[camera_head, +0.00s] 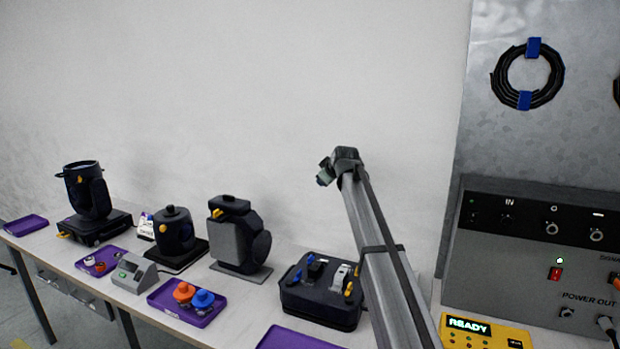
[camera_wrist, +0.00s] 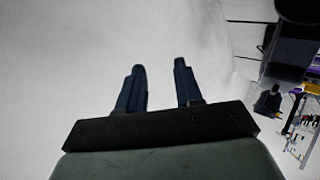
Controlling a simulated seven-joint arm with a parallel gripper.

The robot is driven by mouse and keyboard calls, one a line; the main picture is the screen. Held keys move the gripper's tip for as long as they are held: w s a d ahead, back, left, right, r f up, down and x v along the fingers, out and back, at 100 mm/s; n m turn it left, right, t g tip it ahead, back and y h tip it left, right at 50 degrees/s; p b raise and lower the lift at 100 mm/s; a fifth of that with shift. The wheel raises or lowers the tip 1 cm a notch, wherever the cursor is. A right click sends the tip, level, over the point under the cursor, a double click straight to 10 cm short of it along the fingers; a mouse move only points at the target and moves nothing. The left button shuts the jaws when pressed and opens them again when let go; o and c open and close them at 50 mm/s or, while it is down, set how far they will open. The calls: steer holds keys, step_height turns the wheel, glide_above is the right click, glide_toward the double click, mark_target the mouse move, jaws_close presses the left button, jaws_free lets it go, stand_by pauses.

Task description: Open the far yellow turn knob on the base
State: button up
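A dark base unit (camera_head: 322,305) sits on the bench right of centre. The fingertips are not clear there.
Dark lamp units (camera_head: 240,245) stand left of the base. Purple trays (camera_head: 190,312) lie along the bench front, one with orange and blue knobs. A grey panel box (camera_head: 535,255) and a yellow READY box (camera_head: 485,337) stand at right. Air above the bench is clear.

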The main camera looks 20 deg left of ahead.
steer(key=shift+t+y, duration=0.4)
steer(key=shift+y, duration=0.2)
steer(key=shift+s+a, duration=0.2)
steer(key=shift+a, duration=0.7)
steer(key=shift+s+a, duration=0.25)
steer(key=shift+a, duration=0.6)
steer(key=shift+s+a, duration=0.2)
steer(key=shift+a, duration=0.7)
